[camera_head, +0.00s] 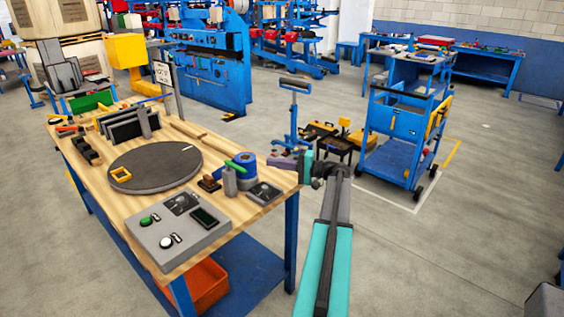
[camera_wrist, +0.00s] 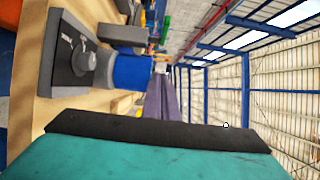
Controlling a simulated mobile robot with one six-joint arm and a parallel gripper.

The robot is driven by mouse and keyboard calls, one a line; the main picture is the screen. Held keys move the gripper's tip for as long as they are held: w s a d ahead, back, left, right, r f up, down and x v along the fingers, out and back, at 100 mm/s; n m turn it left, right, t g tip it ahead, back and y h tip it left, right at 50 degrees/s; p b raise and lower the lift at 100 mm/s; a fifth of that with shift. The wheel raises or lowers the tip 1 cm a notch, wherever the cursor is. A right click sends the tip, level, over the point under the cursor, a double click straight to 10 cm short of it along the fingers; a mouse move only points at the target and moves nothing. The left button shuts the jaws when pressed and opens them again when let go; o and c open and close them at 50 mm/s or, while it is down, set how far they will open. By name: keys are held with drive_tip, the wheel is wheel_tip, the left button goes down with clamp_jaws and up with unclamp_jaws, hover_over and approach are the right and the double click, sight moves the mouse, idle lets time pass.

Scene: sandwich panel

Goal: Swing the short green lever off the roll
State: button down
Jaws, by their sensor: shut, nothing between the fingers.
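The short green lever (camera_head: 236,166) sits on top of a grey post (camera_head: 229,182) near the bench's right end. Its tip points toward the blue roll (camera_head: 246,180), which stands right beside the post. The wrist view, turned sideways, shows the blue roll (camera_wrist: 132,72), the grey post (camera_wrist: 122,36) and what looks like the green lever (camera_wrist: 166,28) past it. My gripper (camera_head: 280,163) is shut and empty, its purple fingers to the right of the roll and apart from the lever. The fingers also show in the wrist view (camera_wrist: 163,88). Whether the lever touches the roll is unclear.
A dark round disc (camera_head: 155,166) with a yellow square lies mid-bench. A grey control box (camera_head: 180,228) is at the front; a small grey box with a knob (camera_head: 264,194) stands before the roll. A blue cart (camera_head: 395,125) stands to the right.

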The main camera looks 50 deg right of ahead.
drive_tip(key=w+a+p, duration=0.3)
drive_tip(key=w+a, duration=0.2)
drive_tip(key=a, duration=0.1)
idle(0.5)
idle(0.3)
